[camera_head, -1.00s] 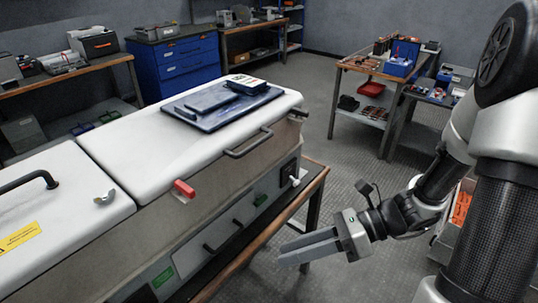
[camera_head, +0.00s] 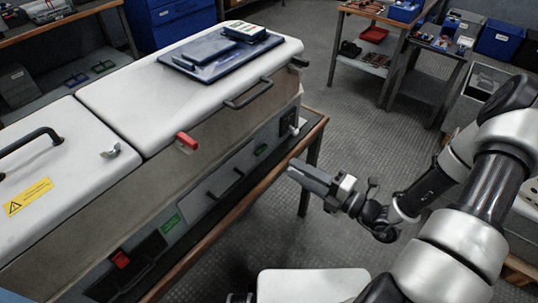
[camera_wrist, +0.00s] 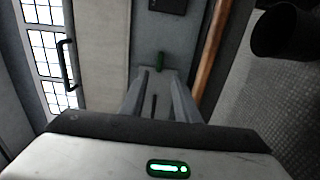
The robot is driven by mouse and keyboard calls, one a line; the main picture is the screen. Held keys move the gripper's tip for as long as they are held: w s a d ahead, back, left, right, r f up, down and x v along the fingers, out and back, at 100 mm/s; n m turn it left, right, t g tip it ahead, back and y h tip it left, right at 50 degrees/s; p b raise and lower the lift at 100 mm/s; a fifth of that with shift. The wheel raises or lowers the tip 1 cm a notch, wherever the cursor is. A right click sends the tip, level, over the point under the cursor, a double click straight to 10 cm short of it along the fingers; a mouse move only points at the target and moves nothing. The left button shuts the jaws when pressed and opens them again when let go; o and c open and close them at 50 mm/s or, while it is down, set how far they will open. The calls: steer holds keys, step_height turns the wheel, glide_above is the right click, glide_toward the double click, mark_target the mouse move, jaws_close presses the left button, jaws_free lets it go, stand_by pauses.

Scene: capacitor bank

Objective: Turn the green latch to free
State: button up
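In the head view the latch (camera_head: 261,151) is small and dark on the front of the white-topped cabinet. My gripper (camera_head: 293,170) is to its right, pointing at the cabinet front. In the wrist view my gripper (camera_wrist: 157,74) has its two fingers apart with nothing between them. I see no contact with the latch.
A red latch (camera_head: 187,141) sits at the lid edge, and another red piece (camera_head: 120,259) is lower left. Handles (camera_head: 248,92) stick out of the front. The wooden bench edge (camera_head: 240,204) runs below. Open floor lies to the right.

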mark_target(263, 151)
steer(key=b+x, duration=0.1)
steer(key=x, duration=0.9)
steer(key=shift+w+a, duration=0.2)
steer(key=shift+w, duration=0.05)
jaws_close()
